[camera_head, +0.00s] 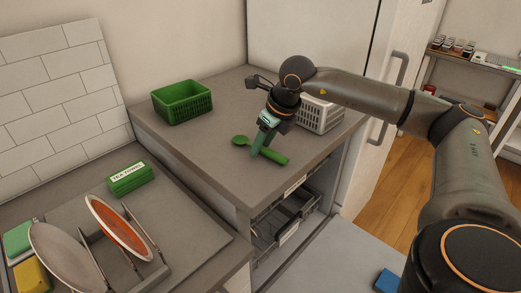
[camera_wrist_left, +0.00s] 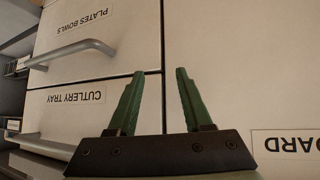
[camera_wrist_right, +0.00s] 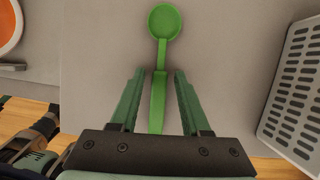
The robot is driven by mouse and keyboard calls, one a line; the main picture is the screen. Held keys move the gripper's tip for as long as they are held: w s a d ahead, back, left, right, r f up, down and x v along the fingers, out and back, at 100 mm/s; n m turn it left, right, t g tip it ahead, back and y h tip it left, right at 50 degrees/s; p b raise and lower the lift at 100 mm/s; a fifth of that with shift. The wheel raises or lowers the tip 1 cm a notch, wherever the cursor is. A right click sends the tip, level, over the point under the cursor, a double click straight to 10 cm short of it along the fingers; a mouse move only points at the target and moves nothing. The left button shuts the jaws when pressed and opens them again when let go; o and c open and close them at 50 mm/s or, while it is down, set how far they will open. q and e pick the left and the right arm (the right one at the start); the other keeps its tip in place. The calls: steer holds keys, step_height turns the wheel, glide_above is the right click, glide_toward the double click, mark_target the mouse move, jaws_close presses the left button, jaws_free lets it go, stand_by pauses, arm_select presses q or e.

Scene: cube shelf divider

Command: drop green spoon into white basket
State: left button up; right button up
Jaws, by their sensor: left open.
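The green spoon (camera_head: 273,157) lies flat on the grey counter, its bowl toward the left in the head view. In the right wrist view the spoon (camera_wrist_right: 165,22) has its bowl beyond my fingertips and its handle running between them. My right gripper (camera_head: 260,147) points down over the handle, its fingers apart on either side with gaps visible. The white basket (camera_head: 321,117) stands on the counter behind my right gripper, partly hidden by it; it also shows in the right wrist view (camera_wrist_right: 296,95). My left gripper (camera_wrist_left: 155,75) is open and empty, facing labelled drawer fronts.
A green basket (camera_head: 183,102) stands at the back left of the counter. A green tea towel block (camera_head: 130,177) and a rack with plates (camera_head: 119,227) are on the lower left surface. An open drawer (camera_head: 284,225) sits below the counter edge. The counter left of the spoon is clear.

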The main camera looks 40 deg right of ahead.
mark_target(262, 148)
jaws_close()
stand_by(0.5)
steer(key=shift+r, duration=0.4)
step_height(262, 148, up, 2)
steer(key=shift+r+b, duration=0.2)
steer(key=shift+b, duration=0.2)
steer(key=s+a+r+b, duration=0.1)
steer(key=s+a+r, duration=0.8)
steer(key=s+r, duration=0.1)
steer(key=shift+s, duration=0.45)
